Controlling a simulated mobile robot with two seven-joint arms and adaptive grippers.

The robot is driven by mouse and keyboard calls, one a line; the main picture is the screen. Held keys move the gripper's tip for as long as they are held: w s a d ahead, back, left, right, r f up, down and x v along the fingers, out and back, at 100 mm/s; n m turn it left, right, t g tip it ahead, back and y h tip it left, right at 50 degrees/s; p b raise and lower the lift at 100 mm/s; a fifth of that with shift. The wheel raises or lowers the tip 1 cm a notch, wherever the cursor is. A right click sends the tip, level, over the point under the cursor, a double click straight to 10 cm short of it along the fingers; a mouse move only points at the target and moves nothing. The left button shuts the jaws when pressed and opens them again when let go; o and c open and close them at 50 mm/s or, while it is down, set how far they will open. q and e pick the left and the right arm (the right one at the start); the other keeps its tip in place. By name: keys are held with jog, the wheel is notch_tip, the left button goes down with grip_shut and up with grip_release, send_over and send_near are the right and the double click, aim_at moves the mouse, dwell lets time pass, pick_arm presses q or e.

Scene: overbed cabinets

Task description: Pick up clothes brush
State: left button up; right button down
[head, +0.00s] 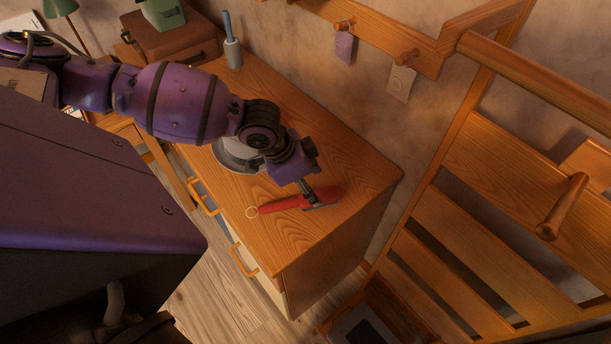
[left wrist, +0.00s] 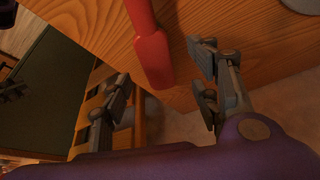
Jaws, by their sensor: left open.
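The red clothes brush (head: 285,204) lies on the wooden dresser top near its front right part, with a small ring at its left end. My left gripper (head: 309,192) is directly above its right part, pointing down. In the left wrist view the brush (left wrist: 153,58) shows between the two spread fingers of my left gripper (left wrist: 162,88), with visible gaps on both sides. The gripper is open and empty. Part of the brush is hidden behind the fingers in the head view. My right gripper is not in view.
A round grey-white object (head: 236,156) lies on the dresser (head: 345,172) behind my left wrist. A cup with a blue-handled item (head: 233,52) and a brown case (head: 170,40) stand farther back. A wooden rack (head: 460,205) rises at the right. The dresser's right end is clear.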

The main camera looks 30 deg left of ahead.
pick_arm(q)
jog(key=x, duration=0.4)
jog(key=shift+s+d, duration=0.2)
jog(key=shift+w+d+f, duration=0.1)
jog(key=shift+w+f, duration=0.05)
jog(key=shift+f, duration=0.25)
jog(key=c, duration=1.3)
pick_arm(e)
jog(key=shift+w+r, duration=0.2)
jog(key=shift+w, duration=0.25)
pick_arm(q)
jog(key=shift+r, duration=0.1)
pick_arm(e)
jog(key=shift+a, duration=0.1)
